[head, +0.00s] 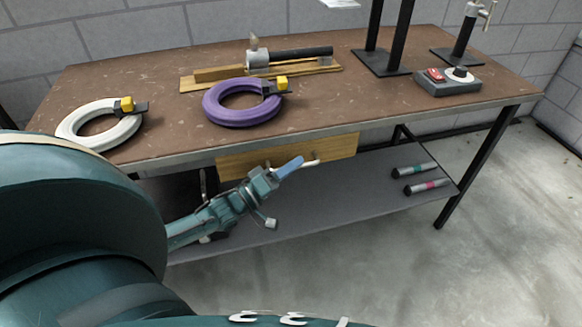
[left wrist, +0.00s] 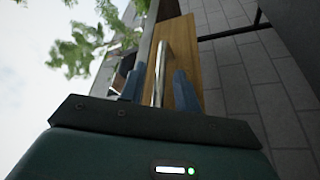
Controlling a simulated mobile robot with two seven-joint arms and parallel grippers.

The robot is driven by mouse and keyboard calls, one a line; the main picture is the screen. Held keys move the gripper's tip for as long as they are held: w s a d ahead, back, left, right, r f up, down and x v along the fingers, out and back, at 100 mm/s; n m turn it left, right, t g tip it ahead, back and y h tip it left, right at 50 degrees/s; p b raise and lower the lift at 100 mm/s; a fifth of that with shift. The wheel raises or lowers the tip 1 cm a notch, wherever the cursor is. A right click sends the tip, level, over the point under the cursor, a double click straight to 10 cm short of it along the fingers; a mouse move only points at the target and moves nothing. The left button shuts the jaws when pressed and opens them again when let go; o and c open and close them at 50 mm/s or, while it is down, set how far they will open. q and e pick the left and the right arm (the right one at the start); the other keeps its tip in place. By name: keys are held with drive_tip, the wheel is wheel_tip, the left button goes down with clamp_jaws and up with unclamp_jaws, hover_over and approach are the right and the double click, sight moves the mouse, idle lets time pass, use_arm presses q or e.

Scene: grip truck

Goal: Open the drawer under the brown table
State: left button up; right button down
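The brown table (head: 165,135) stands ahead, with a light wooden drawer front (head: 338,146) under its near edge. The drawer looks shut, its front close below the table edge. A metal bar handle (head: 310,163) sits on the drawer front; its left part is hidden behind my left gripper (head: 290,168). In the left wrist view the drawer front (left wrist: 205,60) and the handle (left wrist: 162,65) show. The left gripper's two blue fingers (left wrist: 157,88) are apart, with the handle between them and gaps on both sides. My right gripper is not in view.
On the tabletop are a white ring (head: 75,125), a purple ring (head: 235,117), a clamp with a dark rod (head: 300,53) and a red-button box (head: 447,80). A grey lower shelf (head: 350,195) holds two cylinders (head: 427,186). The floor at right is clear.

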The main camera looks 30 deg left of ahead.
use_arm(q)
clamp_jaws()
idle(0.3)
idle(0.3)
